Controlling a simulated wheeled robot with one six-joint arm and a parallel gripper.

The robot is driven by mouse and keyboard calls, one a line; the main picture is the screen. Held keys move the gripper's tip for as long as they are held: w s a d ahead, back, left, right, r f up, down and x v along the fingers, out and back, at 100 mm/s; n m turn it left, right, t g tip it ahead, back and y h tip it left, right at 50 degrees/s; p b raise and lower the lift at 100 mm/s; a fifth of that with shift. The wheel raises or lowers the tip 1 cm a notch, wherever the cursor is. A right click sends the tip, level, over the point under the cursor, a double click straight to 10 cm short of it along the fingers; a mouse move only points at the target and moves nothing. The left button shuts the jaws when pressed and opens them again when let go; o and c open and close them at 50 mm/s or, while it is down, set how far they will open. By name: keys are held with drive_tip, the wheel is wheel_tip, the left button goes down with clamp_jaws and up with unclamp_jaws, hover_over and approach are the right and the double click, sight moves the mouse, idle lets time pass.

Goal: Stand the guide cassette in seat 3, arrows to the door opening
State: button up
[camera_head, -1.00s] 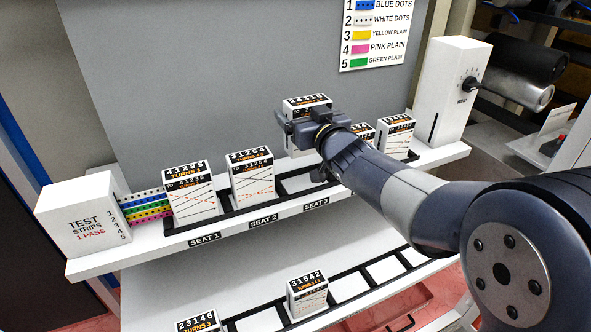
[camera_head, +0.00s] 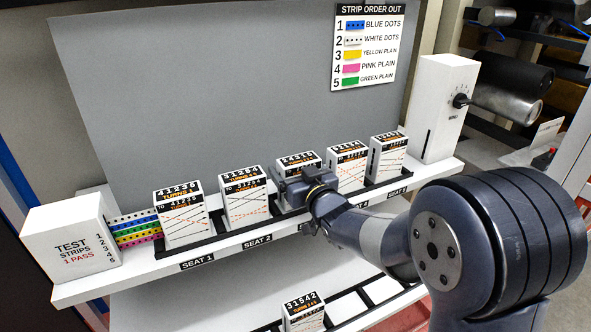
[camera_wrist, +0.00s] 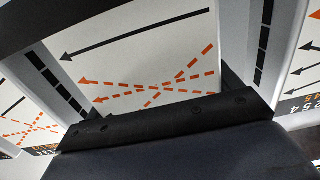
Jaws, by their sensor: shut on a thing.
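The guide cassette (camera_head: 299,161), a white block with a black top label, stands upright at the seat 3 place in the black rack (camera_head: 230,238). Its top is about level with its neighbours. My gripper (camera_head: 308,188) is shut on the cassette from the front and hides its lower part and the seat 3 label. I cannot tell whether its base is fully down. In the wrist view, the cassette's face (camera_wrist: 150,60) shows a black arrow and orange dashed arrows, all pointing left in that picture.
Cassettes stand close on both sides, in seat 1 (camera_head: 180,215), seat 2 (camera_head: 244,197) and two places to the right (camera_head: 347,166) (camera_head: 388,157). A test strips box (camera_head: 70,240) is at the left end, a white dial box (camera_head: 443,105) at the right. A lower shelf holds another cassette (camera_head: 303,314).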

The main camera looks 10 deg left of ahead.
drive_tip(key=shift+f, duration=0.1)
drive_tip(key=o, duration=1.1)
drive_tip(key=b+v, duration=0.1)
drive_tip(key=v, duration=1.1)
drive_tip(key=shift+b, duration=0.4)
